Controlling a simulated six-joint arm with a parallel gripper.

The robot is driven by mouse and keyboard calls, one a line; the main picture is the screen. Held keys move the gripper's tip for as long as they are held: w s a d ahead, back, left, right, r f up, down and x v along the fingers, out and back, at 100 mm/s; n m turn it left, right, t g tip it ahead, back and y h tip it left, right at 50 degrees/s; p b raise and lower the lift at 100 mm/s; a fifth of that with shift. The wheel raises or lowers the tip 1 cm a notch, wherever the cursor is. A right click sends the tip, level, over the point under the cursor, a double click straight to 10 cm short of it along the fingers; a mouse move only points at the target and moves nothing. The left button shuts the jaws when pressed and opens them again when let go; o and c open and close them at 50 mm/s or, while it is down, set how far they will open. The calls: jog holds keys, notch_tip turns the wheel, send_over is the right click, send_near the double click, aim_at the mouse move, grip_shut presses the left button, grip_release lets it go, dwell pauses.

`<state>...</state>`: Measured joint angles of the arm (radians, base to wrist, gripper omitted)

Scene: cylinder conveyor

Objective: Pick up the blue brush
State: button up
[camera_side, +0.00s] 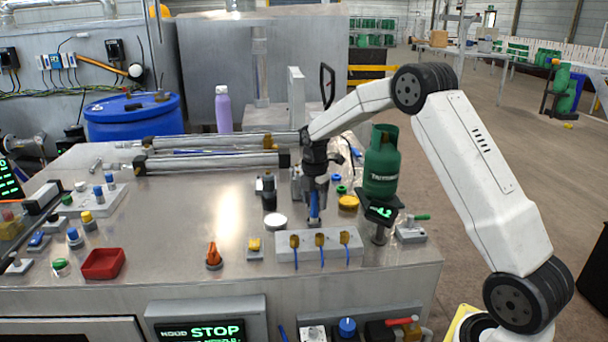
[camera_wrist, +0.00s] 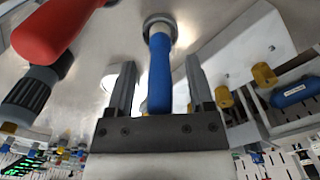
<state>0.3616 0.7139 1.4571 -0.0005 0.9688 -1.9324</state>
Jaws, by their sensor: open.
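The blue brush (camera_wrist: 160,75) shows in the wrist view as a blue handle with a pale neck and a round grey end at the top of the picture. My gripper (camera_wrist: 162,62) is open, with one finger on each side of the handle and a visible gap on both sides. In the side view the blue handle (camera_side: 314,206) stands roughly upright below my gripper (camera_side: 315,188), near the middle of the metal table. My fingers and wrist hide part of it there.
A block with several brass-and-blue fittings (camera_side: 320,246) lies just in front. A green gas cylinder (camera_side: 381,165) stands close on the right. Two long metal cylinders (camera_side: 215,162) lie behind. A red-handled tool (camera_wrist: 60,28) is near in the wrist view. The table's left middle is clear.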

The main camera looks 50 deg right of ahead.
grip_shut()
jog(key=shift+r, duration=0.1)
jog(key=shift+r, duration=0.4)
jog(key=r, duration=0.2)
jog(key=shift+s+r, duration=0.2)
jog(key=shift+r, duration=0.1)
jog(key=s+a+r, duration=0.4)
jog(key=s+r, duration=0.5)
jog(key=s, duration=0.4)
jog(key=shift+r, duration=0.2)
